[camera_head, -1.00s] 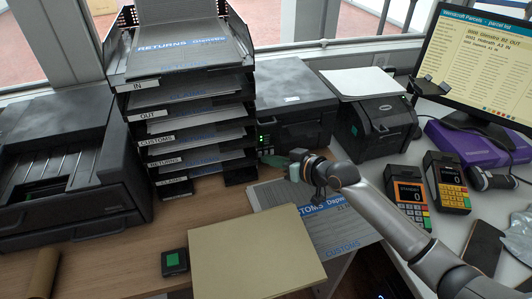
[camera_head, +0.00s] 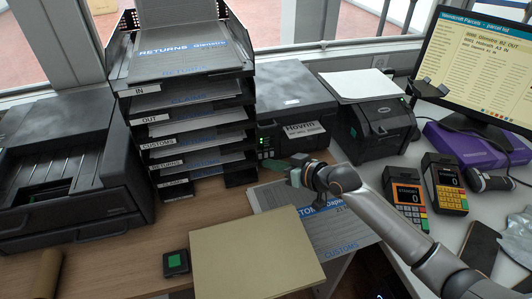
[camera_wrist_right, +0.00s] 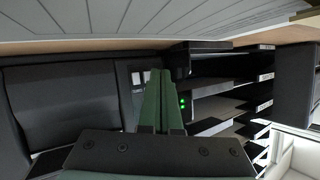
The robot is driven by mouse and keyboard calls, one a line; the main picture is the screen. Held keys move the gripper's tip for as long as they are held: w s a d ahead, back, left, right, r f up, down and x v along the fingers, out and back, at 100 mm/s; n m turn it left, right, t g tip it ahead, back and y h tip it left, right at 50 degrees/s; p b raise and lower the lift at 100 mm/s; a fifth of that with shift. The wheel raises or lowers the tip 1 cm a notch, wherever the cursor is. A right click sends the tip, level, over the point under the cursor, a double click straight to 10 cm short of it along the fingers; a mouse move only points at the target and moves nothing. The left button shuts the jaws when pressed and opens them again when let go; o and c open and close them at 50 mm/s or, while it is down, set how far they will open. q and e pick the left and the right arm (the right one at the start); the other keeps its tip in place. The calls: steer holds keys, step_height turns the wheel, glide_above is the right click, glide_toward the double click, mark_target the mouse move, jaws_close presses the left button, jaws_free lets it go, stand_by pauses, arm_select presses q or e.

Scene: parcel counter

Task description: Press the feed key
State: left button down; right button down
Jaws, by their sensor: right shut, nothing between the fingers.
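The black printer (camera_head: 285,103) in the middle of the counter has a front panel with green lights (camera_head: 265,141). The panel also shows in the right wrist view (camera_wrist_right: 137,85), with pale markings or keys too small to read, so I cannot tell which is the feed key. A pale printed label (camera_head: 303,130) reading "Havrin" is on the printer's front. My right gripper (camera_head: 276,163) is shut and empty, just in front of and below the panel. Its green fingers (camera_wrist_right: 158,76) cover part of the panel; contact cannot be told. My left gripper is not in view.
A tray tower (camera_head: 190,104) stands close left of the printer. A second black printer (camera_head: 376,130) with paper on top stands right. Two card terminals (camera_head: 406,195) lie right. A small pad with a green square (camera_head: 174,261) sits front left.

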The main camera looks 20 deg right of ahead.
steer(key=s+p, duration=0.2)
steer(key=s, duration=0.1)
steer(key=shift+r+p, duration=0.1)
steer(key=shift+p, duration=0.25)
steer(key=shift+s+d+p, duration=0.1)
steer(key=shift+s+p, duration=0.7)
steer(key=shift+s, duration=0.7)
